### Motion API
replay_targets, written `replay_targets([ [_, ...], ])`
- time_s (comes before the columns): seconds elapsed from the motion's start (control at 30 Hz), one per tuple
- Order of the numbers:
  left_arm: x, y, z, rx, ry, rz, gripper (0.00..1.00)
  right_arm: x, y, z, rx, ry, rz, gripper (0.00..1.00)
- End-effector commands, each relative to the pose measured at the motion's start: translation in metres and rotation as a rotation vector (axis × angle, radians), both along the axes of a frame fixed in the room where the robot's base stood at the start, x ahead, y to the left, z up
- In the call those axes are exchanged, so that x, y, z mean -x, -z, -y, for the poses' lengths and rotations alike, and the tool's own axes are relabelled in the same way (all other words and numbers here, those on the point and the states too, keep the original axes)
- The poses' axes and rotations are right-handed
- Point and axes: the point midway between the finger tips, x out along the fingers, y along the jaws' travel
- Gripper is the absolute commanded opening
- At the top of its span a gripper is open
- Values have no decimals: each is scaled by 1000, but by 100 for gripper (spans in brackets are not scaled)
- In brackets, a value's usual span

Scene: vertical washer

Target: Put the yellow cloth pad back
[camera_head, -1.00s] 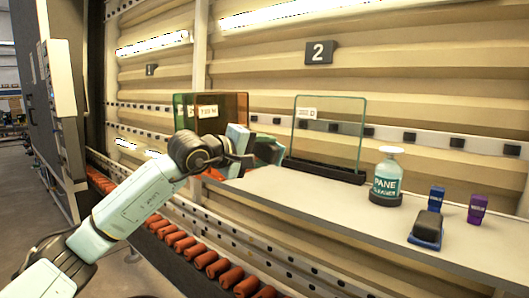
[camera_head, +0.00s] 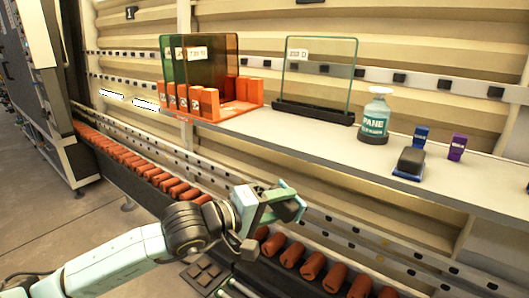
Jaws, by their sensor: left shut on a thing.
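My left gripper (camera_head: 287,206) is low in front of the shelf, above the red-brown rollers. It is shut on a small dark thing that shows at its fingertips. The fingers cover most of it, so I cannot tell whether it is the yellow cloth pad. No yellow pad shows clearly anywhere in view. My right gripper is not in view.
The shelf (camera_head: 310,140) holds an orange rack (camera_head: 240,105) with tinted panes, a clear glass pane (camera_head: 320,75), a pane cleaner bottle (camera_head: 375,118), a dark-topped blue pad (camera_head: 409,162), a blue holder (camera_head: 420,137) and a purple holder (camera_head: 456,147). Rollers (camera_head: 312,266) run below.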

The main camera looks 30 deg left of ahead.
Motion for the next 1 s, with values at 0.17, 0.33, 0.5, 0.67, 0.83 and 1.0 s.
replay_targets([
  [0.17, 23, 38, 31, 3, 46, -4, 31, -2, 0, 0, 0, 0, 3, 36],
  [0.33, 33, 55, 45, 3, 61, 2, 31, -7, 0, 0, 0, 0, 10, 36],
  [0.5, 29, 54, 44, 2, 45, -3, 31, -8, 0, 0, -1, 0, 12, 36],
  [0.67, 29, 55, 43, 6, 43, -9, 31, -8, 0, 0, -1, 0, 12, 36],
  [0.83, 32, 56, 44, 9, 60, -4, 31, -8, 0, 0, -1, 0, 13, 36],
  [1.0, 33, 56, 45, -2, 70, 0, 31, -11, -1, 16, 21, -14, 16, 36],
])
